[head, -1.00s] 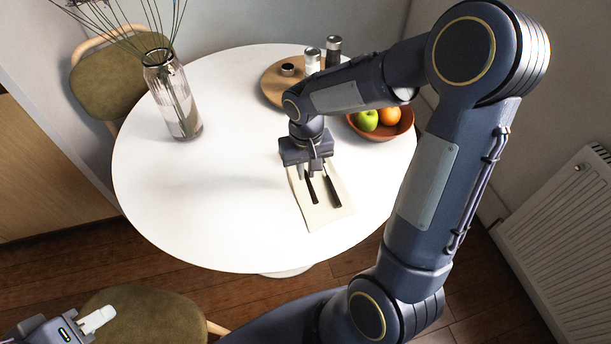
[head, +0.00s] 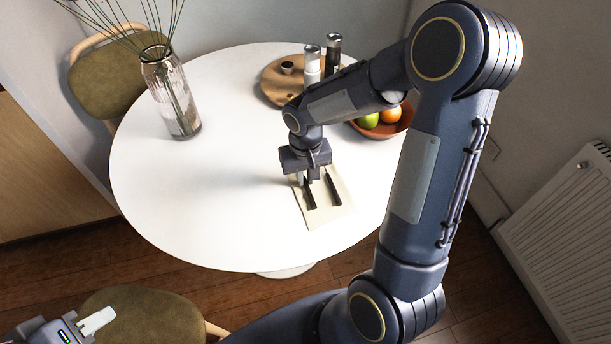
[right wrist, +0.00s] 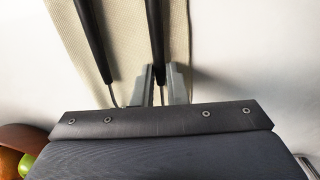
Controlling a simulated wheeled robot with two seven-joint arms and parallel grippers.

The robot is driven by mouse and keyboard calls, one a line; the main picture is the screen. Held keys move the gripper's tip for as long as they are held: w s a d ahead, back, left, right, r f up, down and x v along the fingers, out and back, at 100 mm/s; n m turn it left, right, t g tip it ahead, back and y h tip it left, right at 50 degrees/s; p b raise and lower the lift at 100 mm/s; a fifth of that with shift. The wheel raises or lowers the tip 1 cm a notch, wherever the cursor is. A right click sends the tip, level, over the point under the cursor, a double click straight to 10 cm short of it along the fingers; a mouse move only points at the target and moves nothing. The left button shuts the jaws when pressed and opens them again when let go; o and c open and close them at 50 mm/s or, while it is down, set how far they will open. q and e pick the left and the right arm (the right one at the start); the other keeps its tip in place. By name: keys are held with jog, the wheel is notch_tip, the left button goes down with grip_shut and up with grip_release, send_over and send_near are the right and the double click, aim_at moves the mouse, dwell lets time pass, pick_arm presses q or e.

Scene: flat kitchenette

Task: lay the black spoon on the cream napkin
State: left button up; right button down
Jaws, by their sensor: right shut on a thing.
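The cream napkin (head: 318,219) lies flat on the right part of the white table and shows in the right wrist view (right wrist: 122,70). My right gripper (right wrist: 162,86) is shut on a thin black-handled utensil, the black spoon (right wrist: 155,28), over the napkin near one edge. In the head view the spoon handle (head: 309,194) points to the front; its head end is hidden by the gripper. I cannot tell whether it touches the cloth. A second black-handled utensil (head: 333,187) lies beside it on the napkin. My left gripper (head: 97,321) is low at the left, away from the table.
A bowl (head: 398,126) with apple and orange stands behind right of the napkin. A round wooden board (head: 272,88) with shakers is at the back. A glass vase (head: 172,100) stands at the left. The table's left and front are clear.

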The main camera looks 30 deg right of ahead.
aim_at(306, 181)
jog(key=c, duration=1.5)
grip_release()
jog(key=shift+s+f, duration=0.25)
jog(key=shift+f, duration=0.1)
jog(key=shift+o, duration=0.2)
jog(key=shift+r, duration=0.1)
jog(key=shift+r+p, duration=0.3)
jog(key=shift+p, duration=0.1)
jog(key=shift+r+p, duration=0.55)
notch_tip(306, 181, up, 12)
jog(key=s+a+r+t+y, duration=0.2)
jog(key=s, duration=0.6)
jog(key=s+a+r+n+t+y, duration=0.1)
jog(key=s+a+t, duration=0.1)
jog(key=s, duration=0.6)
jog(key=shift+s+r+t+y+p, duration=0.25)
jog(key=shift+r+t+y+p, duration=0.15)
jog(key=shift+t, duration=0.4)
jog(key=shift+r, duration=0.1)
